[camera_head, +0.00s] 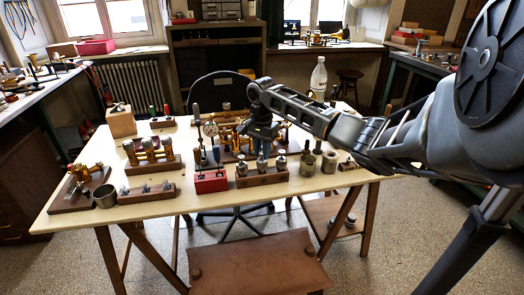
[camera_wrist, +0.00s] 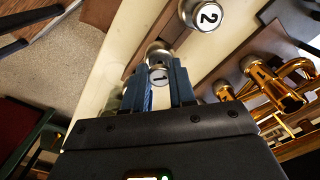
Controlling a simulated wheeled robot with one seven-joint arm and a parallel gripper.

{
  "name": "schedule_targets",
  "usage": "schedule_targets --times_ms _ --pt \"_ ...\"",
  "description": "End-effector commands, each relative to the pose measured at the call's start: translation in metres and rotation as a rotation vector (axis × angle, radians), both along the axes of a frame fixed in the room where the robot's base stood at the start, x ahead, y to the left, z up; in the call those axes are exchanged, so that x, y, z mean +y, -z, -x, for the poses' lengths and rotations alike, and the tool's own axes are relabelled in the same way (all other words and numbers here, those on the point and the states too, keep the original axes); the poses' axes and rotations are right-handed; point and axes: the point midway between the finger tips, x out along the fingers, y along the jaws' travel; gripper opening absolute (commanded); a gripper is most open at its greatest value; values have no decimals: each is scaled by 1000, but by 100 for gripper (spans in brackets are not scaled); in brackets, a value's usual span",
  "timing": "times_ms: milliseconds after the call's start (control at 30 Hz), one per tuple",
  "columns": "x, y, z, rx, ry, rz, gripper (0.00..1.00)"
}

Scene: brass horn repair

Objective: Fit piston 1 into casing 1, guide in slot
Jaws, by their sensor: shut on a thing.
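My gripper (camera_wrist: 160,88) is shut on piston 1 (camera_wrist: 158,76), a silvery piston whose cap shows a "1" between the two blue fingers. In the head view my gripper (camera_head: 262,140) is over the table, behind and above the wooden piston rack (camera_head: 262,179). Piston 2 (camera_wrist: 207,17), with a "2" on its cap, stands apart from my fingers. The brass horn's casings (camera_wrist: 268,82) are to the right in the wrist view. In the head view the brass horn (camera_head: 232,128) lies partly behind my gripper. The slot and the held piston's lower end are hidden.
A red box (camera_head: 210,182) stands left of the rack. Bottles (camera_head: 308,163) stand to its right. Another brass valve set (camera_head: 150,152), a metal cup (camera_head: 105,196) and a small wooden tray (camera_head: 147,193) are on the left.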

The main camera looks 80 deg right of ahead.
Motion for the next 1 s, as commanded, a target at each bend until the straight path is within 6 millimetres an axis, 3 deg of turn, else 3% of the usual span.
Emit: schedule_targets --times_ms 1000 --pt "0 -39 0 1 0 -1 0"
